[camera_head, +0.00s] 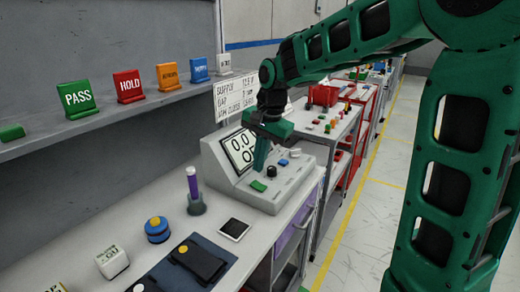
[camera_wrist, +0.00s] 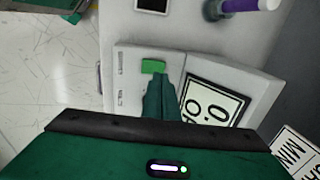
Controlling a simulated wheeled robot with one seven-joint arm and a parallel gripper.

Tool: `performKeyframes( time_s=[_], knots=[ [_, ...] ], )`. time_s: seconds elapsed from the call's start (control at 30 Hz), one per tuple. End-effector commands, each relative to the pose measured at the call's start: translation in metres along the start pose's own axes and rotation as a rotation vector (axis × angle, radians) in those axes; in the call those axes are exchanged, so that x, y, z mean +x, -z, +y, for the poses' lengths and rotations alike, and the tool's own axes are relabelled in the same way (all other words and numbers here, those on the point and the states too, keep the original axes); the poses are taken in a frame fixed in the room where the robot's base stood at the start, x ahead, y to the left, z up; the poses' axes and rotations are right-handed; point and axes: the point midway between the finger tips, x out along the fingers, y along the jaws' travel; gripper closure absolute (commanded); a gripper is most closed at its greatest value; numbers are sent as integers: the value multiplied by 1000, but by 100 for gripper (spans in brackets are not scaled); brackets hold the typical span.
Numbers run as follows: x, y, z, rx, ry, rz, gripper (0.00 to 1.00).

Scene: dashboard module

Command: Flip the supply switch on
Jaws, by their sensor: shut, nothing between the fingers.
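The grey console (camera_head: 225,170) stands on the bench with a tilted display (camera_head: 240,150) reading "0.0" above a partly hidden line. On its sloping front panel are a green rocker-like control (camera_head: 258,186), a black knob (camera_head: 271,171) and a small blue control (camera_head: 283,162). Their labels are too small to read, so I cannot tell for sure which is the supply switch. My gripper (camera_head: 261,166) is shut and empty, pointing down over the panel. In the wrist view its fingertips (camera_wrist: 158,82) are close beside the green control (camera_wrist: 153,66); contact cannot be told. The fingers hide part of the panel and display.
A purple tube in a holder (camera_head: 194,190), a blue round box with a yellow top (camera_head: 157,229) and a dark square pad (camera_head: 234,229) stand in front of the console. A paper sign (camera_head: 235,97) rises behind it. Coloured tags line the left shelf.

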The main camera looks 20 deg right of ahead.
Motion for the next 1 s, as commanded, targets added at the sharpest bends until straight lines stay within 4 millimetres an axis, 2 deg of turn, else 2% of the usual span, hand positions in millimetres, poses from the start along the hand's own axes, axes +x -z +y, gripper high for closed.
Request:
performKeyframes(
  time_s=[0.1, 0.3, 1.0],
  knots=[
    [21, 0, 1, 1, -4, -2, 100],
    [42, 0, 1, 2, -3, -1, 100],
    [53, 0, -1, 0, -42, 0, 100]
  ],
)
